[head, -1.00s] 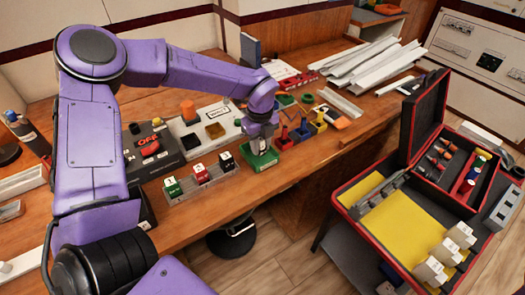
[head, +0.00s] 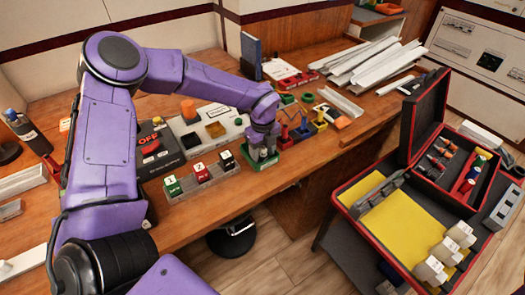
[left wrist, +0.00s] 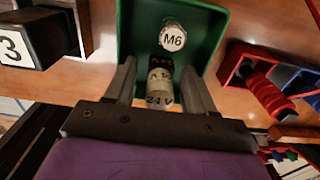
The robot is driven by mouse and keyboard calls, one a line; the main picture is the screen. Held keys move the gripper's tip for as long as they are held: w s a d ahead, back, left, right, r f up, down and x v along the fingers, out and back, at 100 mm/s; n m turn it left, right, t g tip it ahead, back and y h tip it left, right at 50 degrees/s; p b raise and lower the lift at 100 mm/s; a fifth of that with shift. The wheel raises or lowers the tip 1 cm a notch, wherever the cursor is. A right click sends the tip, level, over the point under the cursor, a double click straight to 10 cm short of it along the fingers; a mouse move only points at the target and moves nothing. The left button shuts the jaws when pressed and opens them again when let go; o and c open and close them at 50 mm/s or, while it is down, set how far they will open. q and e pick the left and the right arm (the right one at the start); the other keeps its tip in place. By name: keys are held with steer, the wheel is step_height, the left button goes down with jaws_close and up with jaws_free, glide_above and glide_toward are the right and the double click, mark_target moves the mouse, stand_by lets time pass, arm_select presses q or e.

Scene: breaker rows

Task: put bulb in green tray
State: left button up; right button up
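The green tray (head: 273,162) stands near the front edge of the wooden bench, mostly covered by my left gripper (head: 262,152) in the head view. In the left wrist view the tray (left wrist: 215,22) lies straight ahead. A small bulb (left wrist: 160,77) with a "24 V" label is between the fingers of my left gripper (left wrist: 158,70), over or in the tray. Gaps show on both sides of it, so the fingers look open. A round white piece marked M6 (left wrist: 172,38) is in the tray beyond the bulb. My right gripper is not in view.
A rack of numbered breakers (head: 202,182) stands left of the tray; its black number 3 block (left wrist: 40,40) is close in the left wrist view. Red, blue and yellow holders (head: 302,130) stand to the right. An open red-edged case (head: 345,200) is at the right.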

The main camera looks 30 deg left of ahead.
arm_select(q)
step_height(320, 180, up, 12)
steer(key=shift+r, duration=0.2)
